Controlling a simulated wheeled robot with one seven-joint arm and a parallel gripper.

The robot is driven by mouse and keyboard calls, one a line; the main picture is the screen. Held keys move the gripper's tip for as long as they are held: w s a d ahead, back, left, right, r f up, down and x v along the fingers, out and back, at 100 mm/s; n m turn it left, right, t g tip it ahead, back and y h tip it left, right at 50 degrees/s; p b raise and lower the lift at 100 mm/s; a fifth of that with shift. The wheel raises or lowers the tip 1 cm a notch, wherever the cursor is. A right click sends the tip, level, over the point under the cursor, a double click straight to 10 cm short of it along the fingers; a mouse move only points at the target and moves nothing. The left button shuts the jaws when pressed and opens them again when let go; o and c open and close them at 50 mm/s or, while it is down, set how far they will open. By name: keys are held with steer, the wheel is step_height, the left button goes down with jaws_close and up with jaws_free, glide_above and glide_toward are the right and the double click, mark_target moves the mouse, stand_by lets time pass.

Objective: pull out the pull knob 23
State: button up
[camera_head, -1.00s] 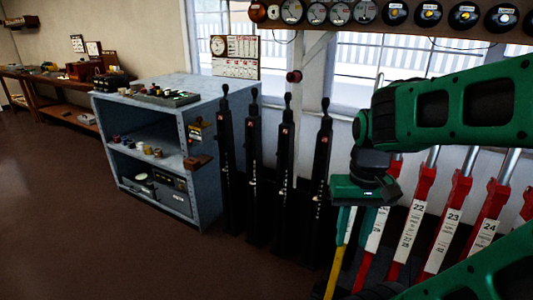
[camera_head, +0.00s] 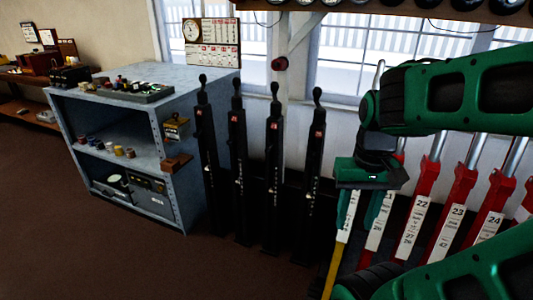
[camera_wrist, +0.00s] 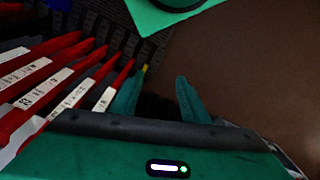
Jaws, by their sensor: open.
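The red lever with the white plate marked 23 (camera_head: 447,225) stands in the row at the right of the head view, between levers 22 and 24. Its lower part is cut off behind my green arm. No separate knob shows on it. My gripper (camera_head: 362,212) is open and empty, pointing down in front of the levers left of 22, apart from lever 23. In the wrist view the two green fingers (camera_wrist: 158,85) are spread with dark background between them.
Lever 22 (camera_head: 413,232) and lever 24 (camera_head: 484,232) stand close on either side. A yellow-based lever (camera_head: 338,258) is near my gripper. Several black levers (camera_head: 274,170) stand further left, then a grey shelf unit (camera_head: 180,85). Brown floor (camera_head: 120,260) is clear in front.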

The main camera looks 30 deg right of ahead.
steer(key=w+d+f+m+h, duration=0.25)
steer(key=w+d, duration=0.25)
steer(key=w, duration=0.6)
steer(key=w+d+f+m+t+h, duration=0.15)
steer(key=w+d+h, duration=0.35)
steer(key=w, duration=0.5)
steer(key=w+d+f+m+g+h, duration=0.1)
steer(key=w+d+f+h, duration=0.15)
steer(key=w+d, duration=0.6)
steer(key=n+t+h, duration=0.4)
steer(key=t, duration=0.7)
glide_toward(267, 152)
steer(key=shift+g, duration=0.25)
steer(key=x, duration=1.1)
steer(key=shift+w+d+r, duration=0.1)
steer(key=shift+w+d, duration=0.05)
steer(key=shift+w, duration=0.2)
jaws_close()
steer(key=shift+s, duration=0.1)
